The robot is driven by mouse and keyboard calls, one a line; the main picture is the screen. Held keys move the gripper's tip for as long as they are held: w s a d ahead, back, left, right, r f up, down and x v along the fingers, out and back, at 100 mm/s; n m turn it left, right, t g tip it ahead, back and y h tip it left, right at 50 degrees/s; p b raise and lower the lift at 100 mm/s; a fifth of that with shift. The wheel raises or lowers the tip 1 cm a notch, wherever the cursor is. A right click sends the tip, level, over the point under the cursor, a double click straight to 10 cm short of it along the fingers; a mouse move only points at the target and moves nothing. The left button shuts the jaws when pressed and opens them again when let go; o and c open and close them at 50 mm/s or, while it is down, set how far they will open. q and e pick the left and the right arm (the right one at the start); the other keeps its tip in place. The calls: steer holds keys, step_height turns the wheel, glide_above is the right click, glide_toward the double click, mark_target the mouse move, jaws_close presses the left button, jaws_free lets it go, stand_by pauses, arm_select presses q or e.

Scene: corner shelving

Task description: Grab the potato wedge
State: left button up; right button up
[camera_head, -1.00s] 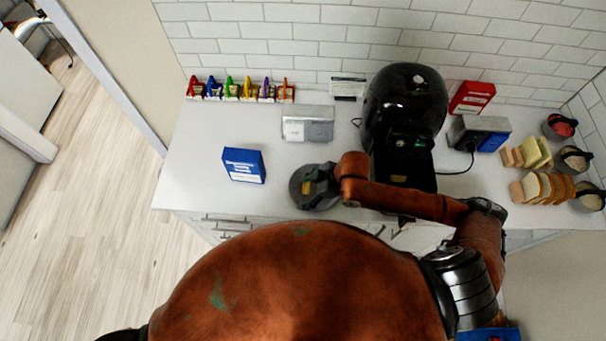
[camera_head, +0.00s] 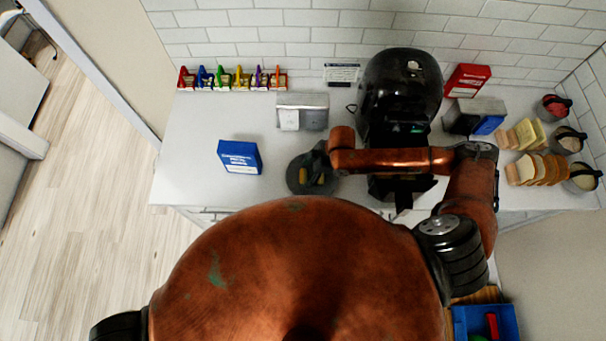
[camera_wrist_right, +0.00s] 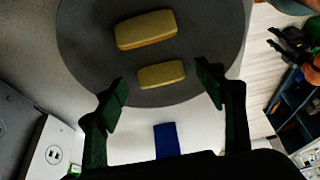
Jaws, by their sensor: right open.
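Two yellow potato wedges lie apart on a dark round plate (camera_wrist_right: 80,50) in the right wrist view. The larger wedge (camera_wrist_right: 146,30) is farther from my fingers, and the smaller wedge (camera_wrist_right: 161,74) is nearer. My right gripper (camera_wrist_right: 162,88) is open, with one finger on either side of the smaller wedge's near edge and nothing between them. In the head view the gripper (camera_head: 318,162) is above the right part of the plate (camera_head: 297,178), and my arm partly hides the plate. My left gripper is not in view.
A blue box (camera_head: 240,157) stands left of the plate. A silver toaster-like box (camera_head: 302,111) is behind it, and a black machine (camera_head: 402,85) is behind my right arm. Bread slices (camera_head: 538,170) and bowls are at the right. The counter's left part is mostly clear.

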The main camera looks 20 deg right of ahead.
steer(key=shift+a+f, duration=0.1)
steer(key=shift+f, duration=0.2)
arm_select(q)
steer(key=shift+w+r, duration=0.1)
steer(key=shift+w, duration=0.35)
arm_select(e)
steer(key=shift+c, duration=0.5)
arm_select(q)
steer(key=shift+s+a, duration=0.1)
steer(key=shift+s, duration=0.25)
arm_select(e)
steer(key=c, duration=0.9)
steer(key=shift+o, duration=0.2)
steer(key=shift+r, duration=0.15)
